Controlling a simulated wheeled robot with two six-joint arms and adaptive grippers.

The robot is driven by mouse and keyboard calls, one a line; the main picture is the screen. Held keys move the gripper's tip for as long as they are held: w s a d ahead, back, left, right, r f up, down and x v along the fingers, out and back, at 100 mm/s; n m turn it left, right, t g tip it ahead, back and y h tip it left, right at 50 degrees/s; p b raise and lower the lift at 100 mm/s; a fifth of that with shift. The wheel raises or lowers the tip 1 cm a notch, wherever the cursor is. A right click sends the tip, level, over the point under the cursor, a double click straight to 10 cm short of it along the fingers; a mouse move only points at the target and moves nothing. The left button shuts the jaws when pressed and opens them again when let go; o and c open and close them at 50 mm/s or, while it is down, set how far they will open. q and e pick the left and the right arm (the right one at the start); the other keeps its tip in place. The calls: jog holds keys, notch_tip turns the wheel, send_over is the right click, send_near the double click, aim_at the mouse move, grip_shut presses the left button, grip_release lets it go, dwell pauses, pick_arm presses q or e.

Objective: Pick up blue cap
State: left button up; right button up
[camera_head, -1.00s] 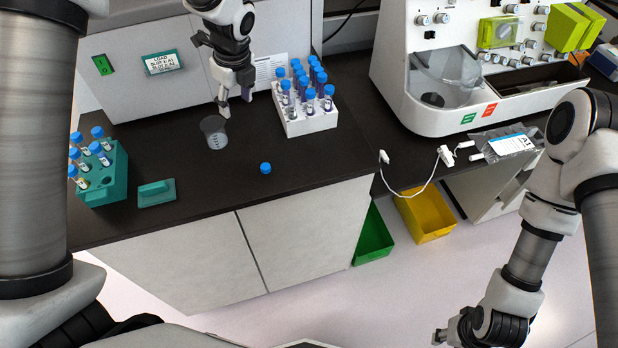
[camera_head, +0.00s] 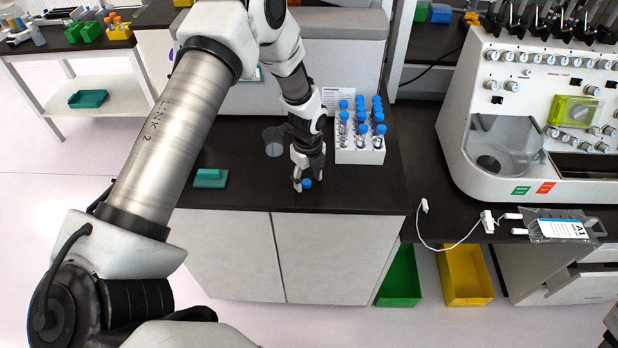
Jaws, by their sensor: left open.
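The blue cap (camera_head: 307,183) lies on the dark bench top near its front edge. My left gripper (camera_head: 302,185) points down right at the cap, with its fingers open around or just beside it. I cannot tell whether the fingers touch the cap.
A white rack (camera_head: 360,155) of blue-capped tubes stands just right of my left gripper. A clear cup (camera_head: 274,142) is close on its left, and a teal block (camera_head: 211,178) lies further left. A white machine (camera_head: 540,110) stands at the right.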

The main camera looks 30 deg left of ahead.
pick_arm(q)
jog(key=shift+a+f, duration=0.3)
jog(key=shift+a, duration=0.2)
jog(key=shift+c, duration=1.1)
jog(key=c, duration=0.5)
jog(key=shift+d+r, duration=0.1)
jog(key=shift+d, duration=0.2)
jog(key=shift+c, duration=0.2)
pick_arm(e)
jog(key=shift+a, duration=0.25)
pick_arm(q)
jog(key=shift+a, duration=0.2)
pick_arm(e)
jog(key=shift+a, duration=0.1)
